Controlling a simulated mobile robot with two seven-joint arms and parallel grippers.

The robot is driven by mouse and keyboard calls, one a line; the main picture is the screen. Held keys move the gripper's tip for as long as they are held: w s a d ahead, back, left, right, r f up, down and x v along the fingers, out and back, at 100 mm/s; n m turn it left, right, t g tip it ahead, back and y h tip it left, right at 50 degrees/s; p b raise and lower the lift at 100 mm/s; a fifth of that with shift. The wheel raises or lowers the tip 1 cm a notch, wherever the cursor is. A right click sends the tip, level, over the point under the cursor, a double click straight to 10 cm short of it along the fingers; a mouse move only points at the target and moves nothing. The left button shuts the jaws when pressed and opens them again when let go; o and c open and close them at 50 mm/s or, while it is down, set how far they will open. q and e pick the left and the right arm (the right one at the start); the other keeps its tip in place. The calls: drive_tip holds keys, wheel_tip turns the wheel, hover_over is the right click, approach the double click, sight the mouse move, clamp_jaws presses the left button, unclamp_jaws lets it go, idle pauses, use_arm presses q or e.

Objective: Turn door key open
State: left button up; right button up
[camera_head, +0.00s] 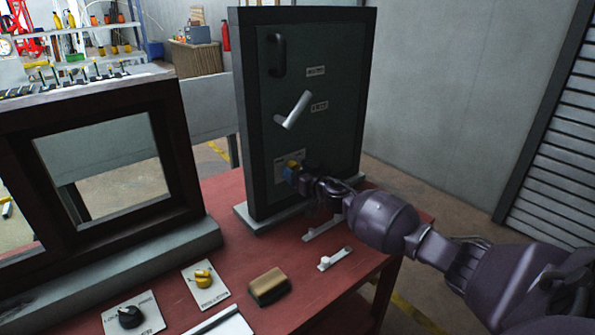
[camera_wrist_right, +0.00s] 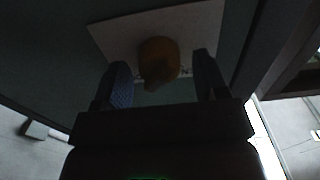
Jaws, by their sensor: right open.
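A dark green door panel (camera_head: 335,135) stands upright in a grey frame on the red table. A yellow door key (camera_head: 293,163) sits low on the door in front of a white label plate; my gripper partly covers it in the head view. In the right wrist view the key (camera_wrist_right: 158,57) and its plate (camera_wrist_right: 110,35) face the camera. My right gripper (camera_head: 298,175) is at the key. In the wrist view its two fingers (camera_wrist_right: 163,82) are apart, one on each side of the key, with gaps visible. My left gripper is not in view.
A silver lever (camera_head: 295,109) and a black handle (camera_head: 277,55) are higher on the door. A dark window frame (camera_head: 190,145) stands left. On the red table (camera_head: 240,245) lie a tan block (camera_head: 268,287), a yellow knob (camera_head: 203,278) and a black knob (camera_head: 130,317).

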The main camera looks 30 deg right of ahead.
drive_tip(key=c, duration=0.9)
